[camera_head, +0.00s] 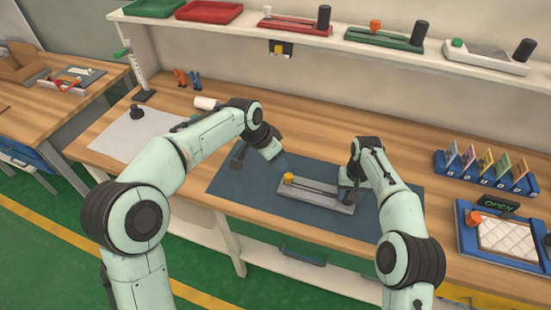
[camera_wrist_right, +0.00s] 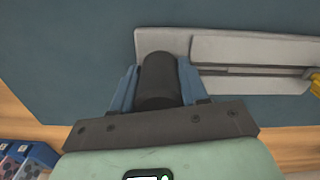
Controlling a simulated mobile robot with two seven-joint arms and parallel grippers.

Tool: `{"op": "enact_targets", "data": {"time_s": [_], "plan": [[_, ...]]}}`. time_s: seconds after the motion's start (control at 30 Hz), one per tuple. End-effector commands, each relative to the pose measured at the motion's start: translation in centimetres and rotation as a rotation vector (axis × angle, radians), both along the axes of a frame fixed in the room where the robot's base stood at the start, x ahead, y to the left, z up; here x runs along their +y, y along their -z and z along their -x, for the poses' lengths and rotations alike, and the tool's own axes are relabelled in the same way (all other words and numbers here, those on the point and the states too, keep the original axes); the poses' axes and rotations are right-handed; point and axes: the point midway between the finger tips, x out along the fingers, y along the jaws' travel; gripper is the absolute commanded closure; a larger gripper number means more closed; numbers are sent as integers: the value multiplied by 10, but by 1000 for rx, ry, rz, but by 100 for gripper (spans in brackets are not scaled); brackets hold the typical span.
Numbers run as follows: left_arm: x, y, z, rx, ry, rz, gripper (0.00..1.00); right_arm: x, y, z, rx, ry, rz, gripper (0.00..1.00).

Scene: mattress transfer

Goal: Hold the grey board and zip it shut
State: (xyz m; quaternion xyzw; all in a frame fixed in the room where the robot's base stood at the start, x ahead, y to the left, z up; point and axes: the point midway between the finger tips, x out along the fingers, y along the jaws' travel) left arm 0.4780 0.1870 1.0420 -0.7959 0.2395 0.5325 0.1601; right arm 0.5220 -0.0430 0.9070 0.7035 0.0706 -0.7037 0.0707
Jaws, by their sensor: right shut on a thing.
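The grey board (camera_head: 318,200) lies on the dark blue mat (camera_head: 235,185). A dark slot runs along it, with a yellow knob (camera_head: 289,179) at its left end and a black cylinder at its right end. My right gripper (camera_head: 349,190) is shut on the black cylinder (camera_wrist_right: 158,80), with one blue finger on each side in the right wrist view. The yellow knob shows at the right edge there (camera_wrist_right: 316,84). My left gripper (camera_head: 281,161) is just above and behind the yellow knob, seemingly apart from it. Its finger gap is too small to make out.
Similar red (camera_head: 294,27), green (camera_head: 376,36) and white (camera_head: 484,58) boards stand on the shelf above. A rack of coloured cards (camera_head: 487,172) and a blue-framed quilted board (camera_head: 508,240) are at the right. A white sheet (camera_head: 135,140) lies at the left.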

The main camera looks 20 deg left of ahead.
Motion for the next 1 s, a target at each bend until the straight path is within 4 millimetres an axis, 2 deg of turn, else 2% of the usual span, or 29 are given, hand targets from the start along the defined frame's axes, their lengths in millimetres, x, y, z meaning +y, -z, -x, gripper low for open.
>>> {"op": "enact_targets", "data": {"time_s": [0.17, 0.2, 0.27, 0.3, 0.67, 0.77, 1.0], "plan": [[0, 0, 0, -1, 0, 1, 47, 0, -1, 0, -2, 0, -1, 100], [0, 0, 0, -1, 0, 0, 47, 0, -1, 0, -2, 0, -1, 50], [0, 0, 0, -1, 0, 0, 47, 0, -1, 0, -2, 0, -1, 30], [0, 0, 0, -1, 0, 0, 47, 0, -1, 0, -2, 0, -1, 27], [0, 0, 0, -1, 0, -1, 47, 0, -6, -1, -3, 0, -1, 27], [0, 0, 0, -1, 0, 0, 47, 0, -19, -1, -5, 1, -2, 27], [0, 0, 0, -1, 0, 0, 47, 1, -74, -1, -7, 1, -4, 27]]}}
